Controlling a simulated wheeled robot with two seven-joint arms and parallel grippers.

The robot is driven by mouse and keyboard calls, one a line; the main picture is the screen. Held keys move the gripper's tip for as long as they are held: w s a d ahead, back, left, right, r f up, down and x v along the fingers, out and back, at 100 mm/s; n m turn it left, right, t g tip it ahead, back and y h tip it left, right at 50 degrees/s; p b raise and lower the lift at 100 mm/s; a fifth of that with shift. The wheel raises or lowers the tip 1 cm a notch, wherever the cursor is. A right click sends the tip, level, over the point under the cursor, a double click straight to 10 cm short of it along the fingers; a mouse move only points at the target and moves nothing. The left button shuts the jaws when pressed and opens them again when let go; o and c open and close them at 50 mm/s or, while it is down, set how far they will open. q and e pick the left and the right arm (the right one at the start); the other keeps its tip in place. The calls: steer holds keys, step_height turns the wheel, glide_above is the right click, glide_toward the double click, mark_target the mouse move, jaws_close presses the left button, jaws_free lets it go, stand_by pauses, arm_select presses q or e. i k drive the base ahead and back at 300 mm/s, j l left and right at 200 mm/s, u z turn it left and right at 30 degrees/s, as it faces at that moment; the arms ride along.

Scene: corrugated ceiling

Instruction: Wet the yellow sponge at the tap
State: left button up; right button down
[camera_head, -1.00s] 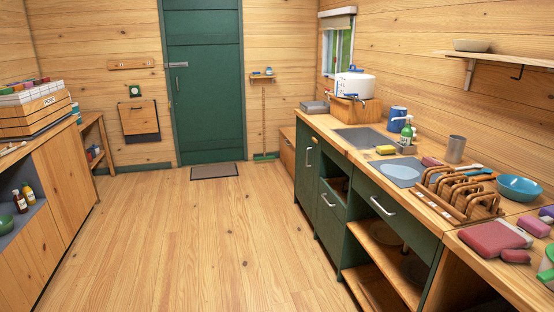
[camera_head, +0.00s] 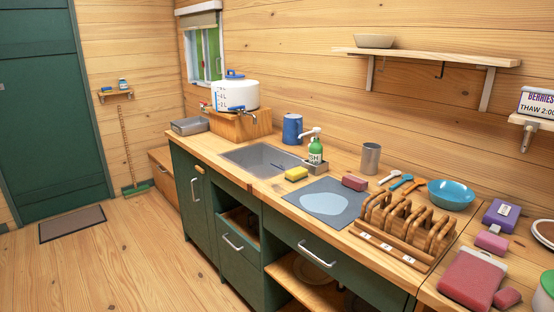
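The yellow sponge (camera_head: 296,174) lies on the wooden counter at the front right edge of the sink (camera_head: 262,160), beside the grey mat. A white water container (camera_head: 235,95) with a blue lid stands on a wooden block behind the sink. Its small tap (camera_head: 254,118) sticks out at the lower right, toward the sink. Neither of my grippers shows in the head view.
A grey mat (camera_head: 338,214), pinkish-red block (camera_head: 354,183), metal cup (camera_head: 370,158) and wooden rack (camera_head: 385,243) are to the right.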

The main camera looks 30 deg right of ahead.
mark_target(294, 175)
steer(key=i+j+z, duration=0.15)
steer(key=i+z, duration=0.25)
steer(key=i, duration=0.15)
steer(key=i+j+z, duration=0.4)
steer(key=i, duration=0.2)
steer(key=i+j+z, duration=0.8)
steer(key=i+j, duration=0.1)
steer(key=j, duration=0.1)
